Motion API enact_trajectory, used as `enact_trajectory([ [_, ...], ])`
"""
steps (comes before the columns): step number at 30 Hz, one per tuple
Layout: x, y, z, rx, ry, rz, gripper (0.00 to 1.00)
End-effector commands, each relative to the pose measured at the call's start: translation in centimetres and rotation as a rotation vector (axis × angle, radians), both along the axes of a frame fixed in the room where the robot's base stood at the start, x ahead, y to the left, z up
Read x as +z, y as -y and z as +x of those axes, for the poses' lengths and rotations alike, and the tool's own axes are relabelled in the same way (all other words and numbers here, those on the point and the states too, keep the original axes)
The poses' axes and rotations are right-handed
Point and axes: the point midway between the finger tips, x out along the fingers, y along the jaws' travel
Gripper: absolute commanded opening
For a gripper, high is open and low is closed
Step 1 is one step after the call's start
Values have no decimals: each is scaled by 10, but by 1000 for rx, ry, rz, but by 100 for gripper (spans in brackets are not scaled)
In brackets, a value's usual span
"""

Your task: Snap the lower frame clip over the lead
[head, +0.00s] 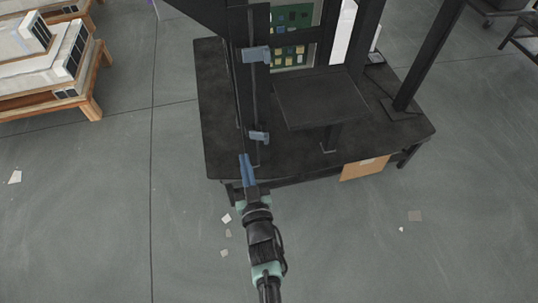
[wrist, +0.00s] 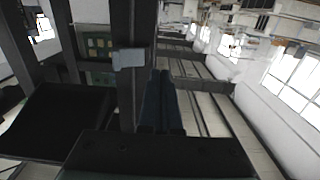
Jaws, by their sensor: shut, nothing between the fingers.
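The dark upright frame post (head: 241,98) stands at the left of the black bench and carries two blue-grey clips. The upper clip (head: 256,54) is well above the lower clip (head: 259,137). A thin dark line along the post between them may be the lead; it is hard to separate from the post. My gripper (head: 244,157) is shut and empty, its blue fingers just below and left of the lower clip in the head view. The wrist view shows one clip (wrist: 129,58) left of my fingers (wrist: 163,75); I cannot tell which clip, or whether they touch.
A black platform (head: 320,98) stands on the bench (head: 222,110) right of the post. A green circuit board (head: 291,32) is behind it. A brown card (head: 363,169) hangs at the bench's front edge. Loaded pallets (head: 85,105) are at far left. Floor in front is mostly clear.

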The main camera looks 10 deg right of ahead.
Motion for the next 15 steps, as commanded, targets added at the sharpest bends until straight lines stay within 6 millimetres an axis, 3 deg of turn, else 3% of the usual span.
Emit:
enact_trajectory([
  [15,1,33,0,-2,0,0,0],
])
